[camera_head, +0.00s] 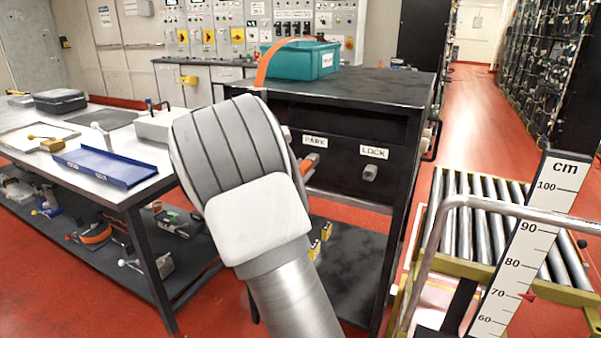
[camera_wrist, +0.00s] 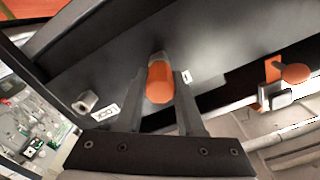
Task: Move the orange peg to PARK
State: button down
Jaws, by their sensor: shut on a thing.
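The orange peg (camera_wrist: 160,84) is between the two fingers of my gripper (camera_wrist: 162,90) in the wrist view, and the jaws are shut on it. A grey round piece shows at its far end, against the black panel; I cannot tell how deep the peg sits. In the head view the peg (camera_head: 312,160) shows just below the PARK label (camera_head: 315,141), partly hidden by my wrist, which also hides the gripper. The LOCK label (camera_head: 374,152) is to the right, with a grey fitting (camera_head: 370,173) under it. That fitting also shows in the wrist view (camera_wrist: 85,102).
A teal bin (camera_head: 302,62) and an orange strap (camera_head: 272,62) are on top of the black cabinet (camera_head: 380,88). A workbench with a blue tray (camera_head: 105,166) stands left. A roller cart (camera_head: 475,215) and a cm scale (camera_head: 530,240) stand right. Red floor is clear behind.

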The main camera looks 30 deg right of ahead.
jog(key=shift+w+d, duration=0.35)
jog(key=shift+d, duration=0.1)
jog(key=shift+c, duration=2.2)
grip_release()
jog(key=shift+a, duration=0.1)
jog(key=p+v, duration=0.3)
jog(key=v, duration=1.4)
jog(key=shift+s, duration=0.2)
jog(key=shift+a, duration=0.1)
